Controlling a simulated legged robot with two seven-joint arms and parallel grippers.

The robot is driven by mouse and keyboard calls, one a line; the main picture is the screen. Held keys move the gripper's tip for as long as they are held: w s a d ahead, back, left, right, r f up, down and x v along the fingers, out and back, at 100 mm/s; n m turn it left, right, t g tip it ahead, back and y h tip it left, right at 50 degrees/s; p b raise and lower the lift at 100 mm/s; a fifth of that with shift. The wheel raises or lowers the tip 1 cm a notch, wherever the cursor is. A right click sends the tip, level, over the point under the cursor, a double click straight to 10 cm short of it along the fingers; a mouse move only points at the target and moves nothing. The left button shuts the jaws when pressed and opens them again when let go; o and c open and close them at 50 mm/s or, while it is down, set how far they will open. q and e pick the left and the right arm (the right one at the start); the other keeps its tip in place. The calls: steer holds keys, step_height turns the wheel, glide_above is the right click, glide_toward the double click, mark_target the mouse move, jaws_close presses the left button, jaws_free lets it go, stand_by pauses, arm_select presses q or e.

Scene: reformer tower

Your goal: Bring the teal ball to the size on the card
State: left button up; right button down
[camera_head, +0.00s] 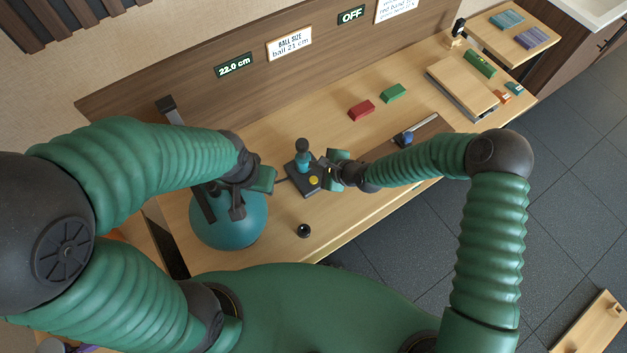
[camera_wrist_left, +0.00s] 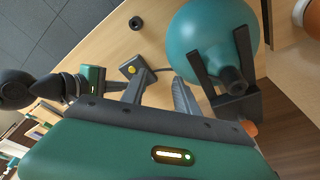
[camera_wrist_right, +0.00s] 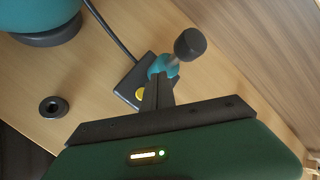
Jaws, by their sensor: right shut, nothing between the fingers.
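The teal ball (camera_head: 230,228) sits at the table's left end, partly behind my left gripper and dark fork-like arms (camera_wrist_left: 222,72), which lie over it in the left wrist view. The card (camera_head: 289,43) reads "ball 21 cm"; the display (camera_head: 233,65) reads 22.0 cm. A dark pump base (camera_head: 306,187) has a yellow button, a teal column (camera_head: 304,160) and a dark knob (camera_wrist_right: 190,43); a hose runs from it toward the ball. My left gripper (camera_wrist_left: 160,85) is open, empty, beside the ball. My right gripper (camera_wrist_right: 158,82) is shut and empty at the pump; contact is unclear.
A small black ring (camera_head: 303,231) lies in front of the pump. A red block (camera_head: 361,110) and a green block (camera_head: 393,92) lie behind it. Another sign reads OFF (camera_head: 351,14). A blue-topped device on a dark board (camera_head: 432,127) and a wooden platform (camera_head: 462,86) stand right.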

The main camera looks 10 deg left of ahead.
mark_target(316, 181)
step_height(316, 181, down, 6)
steer(key=b, duration=0.4)
steer(key=shift+f, duration=0.2)
steer(key=shift+r, duration=0.1)
stand_by(1.4)
steer(key=shift+f, duration=0.35)
steer(key=shift+s+f+b, duration=0.1)
steer(key=shift+f+b, duration=0.35)
steer(key=shift+b, duration=0.1)
stand_by(2.5)
steer(key=shift+r, duration=0.1)
stand_by(0.5)
steer(key=shift+r+p, duration=0.65)
steer(key=shift+r, duration=0.1)
